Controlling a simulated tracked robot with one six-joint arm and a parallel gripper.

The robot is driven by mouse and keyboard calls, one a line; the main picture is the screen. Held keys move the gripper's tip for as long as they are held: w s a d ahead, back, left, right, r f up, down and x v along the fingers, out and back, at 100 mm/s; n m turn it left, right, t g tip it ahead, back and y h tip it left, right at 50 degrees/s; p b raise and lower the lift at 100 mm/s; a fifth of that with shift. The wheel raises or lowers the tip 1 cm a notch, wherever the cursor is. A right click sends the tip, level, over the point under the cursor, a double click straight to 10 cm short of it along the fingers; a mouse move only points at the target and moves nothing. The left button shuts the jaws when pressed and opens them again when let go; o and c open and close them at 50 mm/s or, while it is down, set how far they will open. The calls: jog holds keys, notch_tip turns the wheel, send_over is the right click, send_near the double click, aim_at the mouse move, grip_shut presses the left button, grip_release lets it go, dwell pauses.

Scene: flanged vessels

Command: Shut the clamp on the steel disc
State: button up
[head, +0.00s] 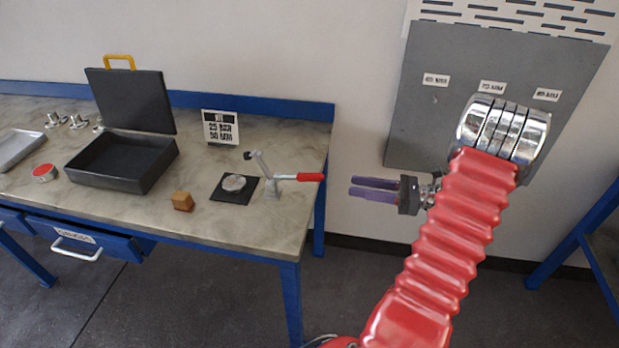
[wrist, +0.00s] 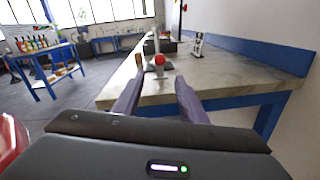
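The steel disc (head: 234,183) lies on a small black plate on the table. The clamp (head: 274,180) stands at the disc's right edge. Its metal arm, with a dark tip, is raised and tilted above the disc, not pressing on it. In the wrist view, the red handle end (wrist: 159,60) shows almost end-on between my fingers; the disc cannot be made out there. My gripper (head: 353,187) is open and empty, right of the handle and apart from it, with its purple fingers pointing left.
A wooden cube (head: 183,201) and an open dark case (head: 125,162) sit left of the plate. A label stand (head: 220,128) is behind. A drawer (head: 83,241) is partly open. A grey wall panel (head: 420,115) is behind my arm. The space between gripper and handle is clear.

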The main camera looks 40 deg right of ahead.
aim_at(298, 175)
jog(key=shift+r, duration=0.25)
jog(key=x, duration=1.4)
jog(key=shift+r, duration=0.15)
jog(key=shift+c, duration=0.4)
grip_shut()
